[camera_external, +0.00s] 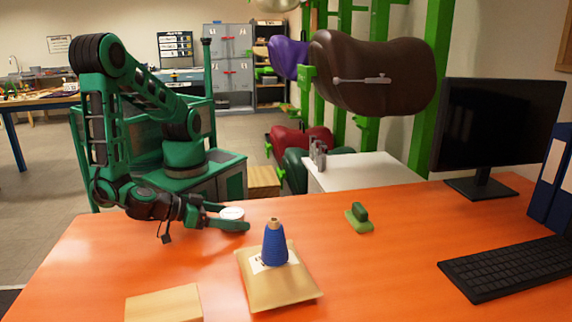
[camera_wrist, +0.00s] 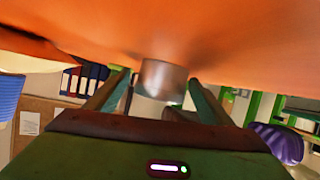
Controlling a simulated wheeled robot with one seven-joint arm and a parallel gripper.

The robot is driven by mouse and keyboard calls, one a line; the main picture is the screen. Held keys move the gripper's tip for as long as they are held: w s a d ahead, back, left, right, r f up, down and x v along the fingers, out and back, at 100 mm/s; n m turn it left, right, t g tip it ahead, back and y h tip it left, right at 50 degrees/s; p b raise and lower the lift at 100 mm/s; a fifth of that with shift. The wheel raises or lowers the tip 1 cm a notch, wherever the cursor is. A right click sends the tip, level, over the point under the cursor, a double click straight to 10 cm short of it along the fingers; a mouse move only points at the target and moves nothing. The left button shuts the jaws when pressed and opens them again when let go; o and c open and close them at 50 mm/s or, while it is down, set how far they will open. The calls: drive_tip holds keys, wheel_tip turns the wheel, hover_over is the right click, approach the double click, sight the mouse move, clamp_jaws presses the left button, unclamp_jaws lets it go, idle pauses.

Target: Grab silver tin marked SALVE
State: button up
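A small silver tin (camera_wrist: 163,78) stands on the orange table, straight ahead of my gripper in the wrist view. In the external view the tin (camera_external: 231,213) shows its pale top; no lettering is readable. My gripper (camera_external: 232,217) is low over the table's left part, reaching right, with a finger on either side of the tin. In the wrist view my gripper (camera_wrist: 161,88) is open, and the tin shows between the fingertips. A narrow gap shows at the left finger; I cannot tell whether the right finger touches the tin.
A blue thread cone (camera_external: 274,245) stands on a tan padded block (camera_external: 280,285) to the right of my gripper. A flat tan block (camera_external: 164,304) lies at the front left. A green brush-like item (camera_external: 359,217), keyboard (camera_external: 508,266) and monitor (camera_external: 498,130) are further right.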

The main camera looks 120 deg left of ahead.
drive_tip(key=c, duration=1.1)
drive_tip(key=shift+r, duration=0.1)
